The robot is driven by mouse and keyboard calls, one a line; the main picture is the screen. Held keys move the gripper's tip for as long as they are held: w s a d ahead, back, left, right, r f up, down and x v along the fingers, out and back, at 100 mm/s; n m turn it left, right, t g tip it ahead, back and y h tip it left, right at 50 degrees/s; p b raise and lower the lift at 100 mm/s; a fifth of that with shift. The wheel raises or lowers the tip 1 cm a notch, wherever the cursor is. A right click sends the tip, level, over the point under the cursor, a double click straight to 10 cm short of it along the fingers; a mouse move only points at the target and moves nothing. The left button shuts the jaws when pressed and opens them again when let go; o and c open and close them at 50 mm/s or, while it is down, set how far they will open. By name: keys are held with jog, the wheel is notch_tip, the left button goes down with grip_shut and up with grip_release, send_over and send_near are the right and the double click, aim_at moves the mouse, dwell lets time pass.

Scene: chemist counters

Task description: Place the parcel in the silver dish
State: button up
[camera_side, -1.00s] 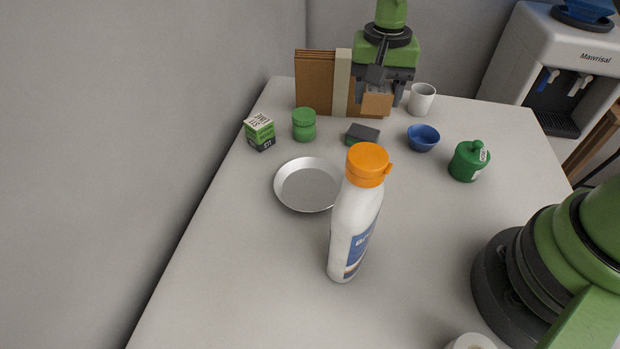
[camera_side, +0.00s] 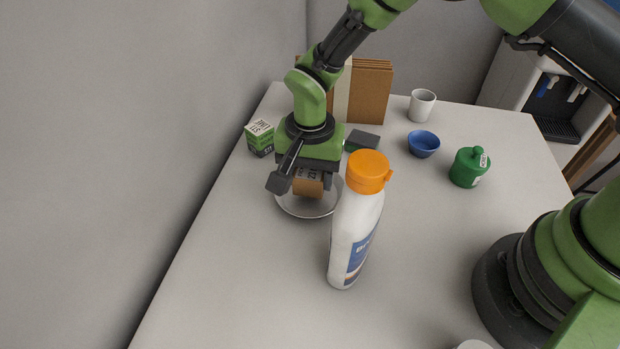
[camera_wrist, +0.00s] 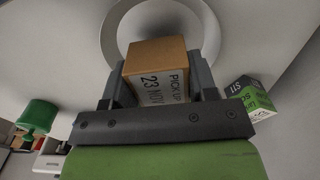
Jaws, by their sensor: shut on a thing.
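The parcel (camera_side: 308,184) is a small brown box. In the wrist view the parcel (camera_wrist: 155,70) shows a white label reading "PICK UP 23 NOV". My gripper (camera_side: 306,182) is shut on it, with one finger on each side in the wrist view (camera_wrist: 160,78). The silver dish (camera_side: 309,210) is a shallow round metal dish on the counter, partly covered by my gripper and the parcel. In the wrist view the dish (camera_wrist: 113,35) shows as a ring behind the parcel. The parcel is over or in the dish; I cannot tell whether it touches the bottom.
A white bottle with orange cap (camera_side: 358,225) stands close at the dish's right front. A green and white box (camera_side: 260,138) is behind left. A dark sponge-like block (camera_side: 361,140), blue bowl (camera_side: 423,144), white mug (camera_side: 421,105) and green lidded jar (camera_side: 468,167) stand right. The front left counter is clear.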

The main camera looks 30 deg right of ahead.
jog(key=shift+f, duration=0.9)
jog(key=shift+f, duration=0.15)
jog(key=o, duration=0.9)
jog(key=shift+o, duration=0.2)
notch_tip(320, 180, up, 13)
jog(key=shift+f, duration=0.2)
